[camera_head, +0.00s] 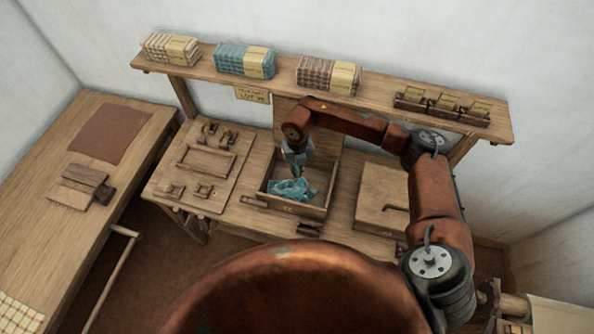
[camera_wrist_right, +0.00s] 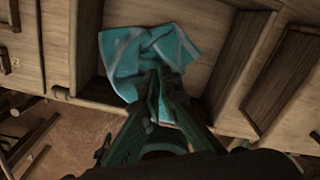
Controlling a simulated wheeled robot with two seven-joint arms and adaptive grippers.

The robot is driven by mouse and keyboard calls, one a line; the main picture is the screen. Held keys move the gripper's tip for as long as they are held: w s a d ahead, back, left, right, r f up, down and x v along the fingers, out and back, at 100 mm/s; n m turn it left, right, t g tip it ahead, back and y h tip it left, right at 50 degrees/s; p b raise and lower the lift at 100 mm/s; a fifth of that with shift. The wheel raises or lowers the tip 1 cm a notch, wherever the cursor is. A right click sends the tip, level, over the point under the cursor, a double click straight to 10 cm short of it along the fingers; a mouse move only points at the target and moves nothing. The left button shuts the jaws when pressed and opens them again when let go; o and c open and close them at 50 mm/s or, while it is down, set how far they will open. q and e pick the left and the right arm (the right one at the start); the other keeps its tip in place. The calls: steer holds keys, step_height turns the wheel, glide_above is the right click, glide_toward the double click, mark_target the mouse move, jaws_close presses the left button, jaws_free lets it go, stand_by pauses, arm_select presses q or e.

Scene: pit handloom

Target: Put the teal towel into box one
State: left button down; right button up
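The teal towel (camera_head: 288,190) is crumpled inside the open wooden box (camera_head: 303,209) at the middle of the bench; its lid stands raised behind. My right gripper (camera_head: 296,172) reaches down into this box, directly above the towel. In the right wrist view the towel (camera_wrist_right: 145,52) spreads out from the fingertips (camera_wrist_right: 160,84), with folds gathering at them. The fingers look close together with cloth between them. Part of the towel is hidden behind the fingers. I cannot read a number on the box. My left gripper is not in view.
A second box (camera_head: 380,195), closed, stands right of the open one. A wooden tray board (camera_head: 205,165) with small parts lies left. The shelf (camera_head: 200,75) above carries folded cloth stacks, including a teal one (camera_head: 244,60), and small wooden blocks (camera_head: 443,103). A side table (camera_head: 60,215) stands left.

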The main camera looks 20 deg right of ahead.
steer(key=o, duration=0.4)
steer(key=shift+c, duration=0.2)
steer(key=shift+o, duration=0.3)
steer(key=o, duration=0.6)
steer(key=shift+c, duration=0.2)
steer(key=o, duration=0.8)
step_height(320, 180, up, 6)
steer(key=p, duration=0.3)
steer(key=shift+f, duration=0.25)
